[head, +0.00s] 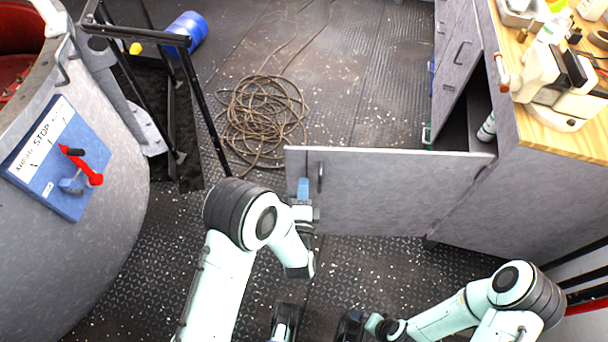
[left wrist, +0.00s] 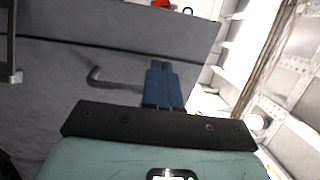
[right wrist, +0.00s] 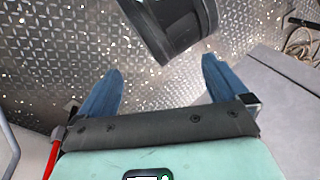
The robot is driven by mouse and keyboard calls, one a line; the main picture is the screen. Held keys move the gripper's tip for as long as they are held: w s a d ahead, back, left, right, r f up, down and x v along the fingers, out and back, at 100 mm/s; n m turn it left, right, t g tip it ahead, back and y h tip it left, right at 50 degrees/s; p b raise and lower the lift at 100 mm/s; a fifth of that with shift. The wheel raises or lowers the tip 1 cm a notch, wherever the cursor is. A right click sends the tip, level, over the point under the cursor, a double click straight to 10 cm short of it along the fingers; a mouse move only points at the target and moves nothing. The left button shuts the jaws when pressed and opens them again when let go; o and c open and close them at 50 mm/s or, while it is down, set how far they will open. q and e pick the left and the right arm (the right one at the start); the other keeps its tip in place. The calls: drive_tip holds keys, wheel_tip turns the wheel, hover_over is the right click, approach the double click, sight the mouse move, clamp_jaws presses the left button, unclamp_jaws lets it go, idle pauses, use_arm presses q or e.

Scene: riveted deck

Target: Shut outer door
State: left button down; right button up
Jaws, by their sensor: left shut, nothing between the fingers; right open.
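The outer door (head: 400,195) is a grey panel on the wooden-topped cabinet (head: 530,190). It stands swung open, reaching left across the deck. Its dark bar handle (head: 320,177) is near the free end. My left gripper (head: 303,190) is at that free end, just left of the handle, with its blue fingers shut and empty. In the left wrist view its fingers (left wrist: 165,85) are beside a dark handle (left wrist: 112,82) on a grey panel; contact cannot be told. My right gripper (right wrist: 162,88) is open and empty over the deck in the right wrist view.
The open cabinet shelf (head: 470,120) holds a bottle. Tools and bottles crowd the wooden top (head: 508,45). A coiled rope (head: 262,115) lies beyond the door. A round tank with a blue lever panel (head: 60,155) stands left, near a black frame (head: 185,75).

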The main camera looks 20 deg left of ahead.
sight(304, 165)
use_arm(q)
drive_tip(key=shift+b+x, duration=0.35)
drive_tip(key=shift+x, duration=1.9)
drive_tip(key=shift+w, duration=0.1)
